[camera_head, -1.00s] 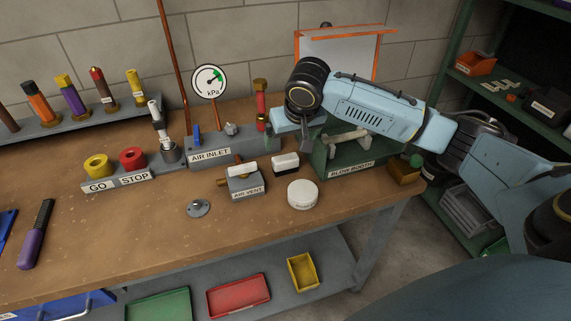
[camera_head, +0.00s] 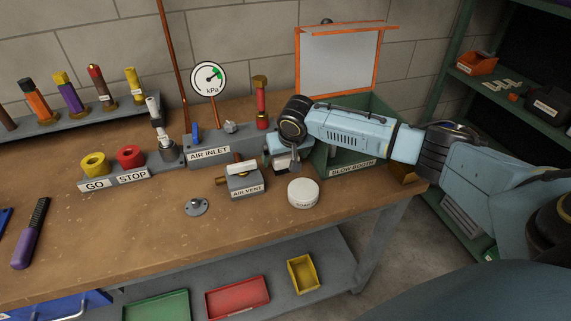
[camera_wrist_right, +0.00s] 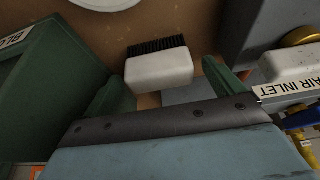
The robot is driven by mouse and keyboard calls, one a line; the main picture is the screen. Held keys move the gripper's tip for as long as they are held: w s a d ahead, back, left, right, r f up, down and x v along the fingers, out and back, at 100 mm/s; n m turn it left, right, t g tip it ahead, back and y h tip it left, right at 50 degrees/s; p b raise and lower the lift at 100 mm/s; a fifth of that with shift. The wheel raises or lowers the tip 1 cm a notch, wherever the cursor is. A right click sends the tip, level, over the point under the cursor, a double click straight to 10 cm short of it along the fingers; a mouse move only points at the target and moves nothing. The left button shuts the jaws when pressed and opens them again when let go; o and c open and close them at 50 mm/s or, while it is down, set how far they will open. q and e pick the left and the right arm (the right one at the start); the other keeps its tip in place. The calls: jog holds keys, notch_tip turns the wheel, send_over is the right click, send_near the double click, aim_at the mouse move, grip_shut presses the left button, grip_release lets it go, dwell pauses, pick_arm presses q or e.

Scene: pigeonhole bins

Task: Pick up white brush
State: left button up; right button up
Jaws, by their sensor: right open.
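The white brush (camera_wrist_right: 160,70) has a white block body and black bristles. In the right wrist view it lies between the two green fingers of my right gripper (camera_wrist_right: 165,88), just beyond their tips, with a gap at its left. In the head view my right gripper (camera_head: 283,158) is low over the bench beside the green booth, and the brush (camera_head: 284,168) is mostly hidden under it. My right gripper is open. My left gripper is out of view.
The green blow booth (camera_head: 352,171) stands close right of the gripper. The air inlet block (camera_head: 208,153) is close left, and the air vent block (camera_head: 245,184) and white round puck (camera_head: 303,193) are in front.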

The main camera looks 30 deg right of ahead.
jog(key=shift+w+f, duration=0.1)
jog(key=shift+f, duration=0.15)
jog(key=c, duration=1.1)
jog(key=shift+o, duration=0.2)
jog(key=shift+r, duration=0.15)
notch_tip(320, 180, up, 10)
jog(key=shift+f+p, duration=0.1)
jog(key=shift+p, duration=0.5)
jog(key=o, duration=0.3)
jog(key=shift+c, duration=1)
